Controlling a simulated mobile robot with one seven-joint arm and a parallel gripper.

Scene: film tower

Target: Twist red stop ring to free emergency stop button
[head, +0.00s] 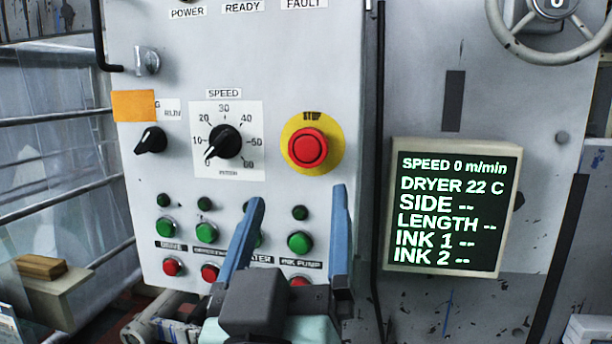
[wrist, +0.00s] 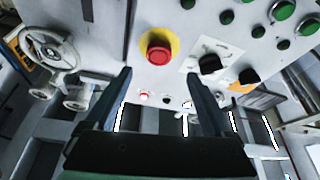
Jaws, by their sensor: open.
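The red emergency stop button (head: 308,148) with its red ring sits on a round yellow plate (head: 333,162) marked STOP, on the right of the white control panel (head: 270,80). My gripper (head: 299,195) is open and empty, with blue fingers pointing up below the button in the head view. In the wrist view the stop button (wrist: 158,50) shows ahead, above and between the two spread fingertips of my gripper (wrist: 157,78). The gripper appears apart from the button. Whether the button is pressed in cannot be told.
A speed dial (head: 223,143) and a black selector switch (head: 150,140) lie left of the button. Green buttons (head: 300,242) and red buttons (head: 173,266) sit below, partly behind my gripper. A display (head: 455,205) reading SPEED 0 m/min is at right. A handwheel (head: 553,25) is upper right.

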